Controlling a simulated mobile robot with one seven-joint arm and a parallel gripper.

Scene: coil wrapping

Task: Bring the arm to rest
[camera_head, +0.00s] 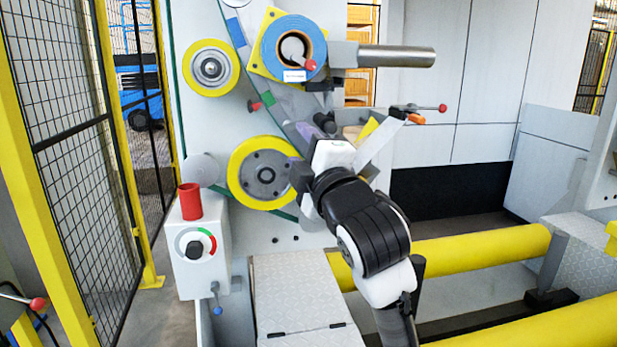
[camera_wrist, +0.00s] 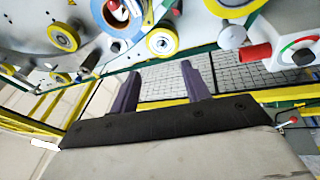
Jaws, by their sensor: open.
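My arm (camera_head: 372,232) reaches up from the bottom of the head view, bent, with its wrist in front of the wrapping machine's panel. My gripper (camera_wrist: 158,82) shows in the wrist view as two purple fingers standing well apart with nothing between them. In the head view the gripper is mostly hidden behind my wrist, close to the lower yellow-rimmed roller (camera_head: 240,158). I cannot tell whether it touches anything there.
A blue tape roll (camera_head: 271,48) sits on the upper hub, left of a metal cylinder (camera_head: 397,56). A control box (camera_head: 203,262) with a red cup-like part (camera_head: 190,201) stands left. Yellow bars (camera_head: 480,249) lie right; a mesh fence (camera_head: 82,190) closes the left.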

